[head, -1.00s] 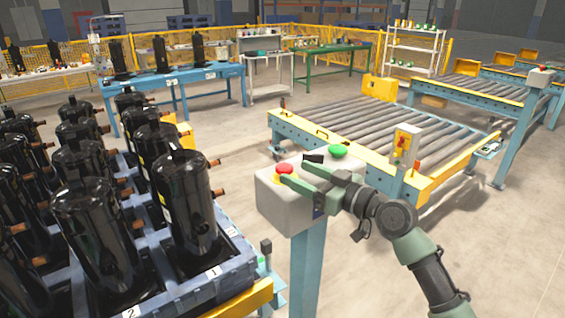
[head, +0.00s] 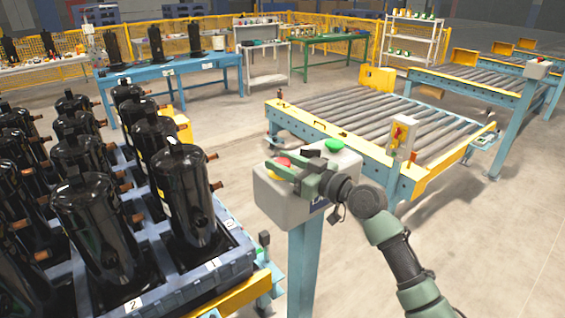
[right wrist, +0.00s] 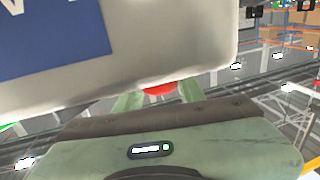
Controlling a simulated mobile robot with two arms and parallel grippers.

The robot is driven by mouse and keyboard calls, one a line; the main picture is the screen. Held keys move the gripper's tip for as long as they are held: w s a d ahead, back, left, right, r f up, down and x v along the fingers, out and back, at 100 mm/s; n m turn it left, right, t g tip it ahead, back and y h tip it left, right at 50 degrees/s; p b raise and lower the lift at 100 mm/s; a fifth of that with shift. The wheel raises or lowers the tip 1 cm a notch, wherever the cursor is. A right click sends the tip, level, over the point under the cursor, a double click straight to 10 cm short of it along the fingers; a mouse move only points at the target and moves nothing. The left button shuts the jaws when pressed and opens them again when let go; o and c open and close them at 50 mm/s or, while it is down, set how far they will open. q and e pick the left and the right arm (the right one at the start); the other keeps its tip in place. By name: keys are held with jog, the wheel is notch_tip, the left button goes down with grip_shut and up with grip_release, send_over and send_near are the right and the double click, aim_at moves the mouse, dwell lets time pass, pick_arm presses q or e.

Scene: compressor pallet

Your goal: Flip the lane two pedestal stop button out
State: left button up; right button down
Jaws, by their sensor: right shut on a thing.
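The pedestal's grey control box (head: 280,203) stands on a blue post (head: 303,265) in the middle of the head view. The red stop button (head: 283,162) is on the left of its top face, and a green button (head: 334,145) is on the right. My right gripper (head: 274,161) reaches in from the right over the box top and is shut on the red button. In the right wrist view the red button (right wrist: 158,89) shows between the two green fingers, below the box edge. The box's label is mostly hidden in the head view. My left gripper is not in view.
A pallet of black compressors (head: 180,200) stands close on the left. The floor on the right is clear.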

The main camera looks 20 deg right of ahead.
jog(key=shift+r+b, duration=0.35)
jog(key=shift+r, duration=0.35)
jog(key=c, duration=0.9)
grip_release()
jog(key=shift+o, duration=0.2)
jog(key=shift+s+d, duration=0.1)
jog(key=b+v, duration=0.1)
jog(key=v, duration=0.2)
jog(key=b+v, duration=0.1)
jog(key=v, duration=0.2)
jog(key=shift+s+d+f+b, duration=0.1)
jog(key=shift+s+f+b, duration=0.1)
jog(key=shift+b, duration=0.2)
jog(key=shift+s+d+r, duration=0.15)
jog(key=shift+s+d, duration=0.1)
jog(key=shift+s, duration=0.25)
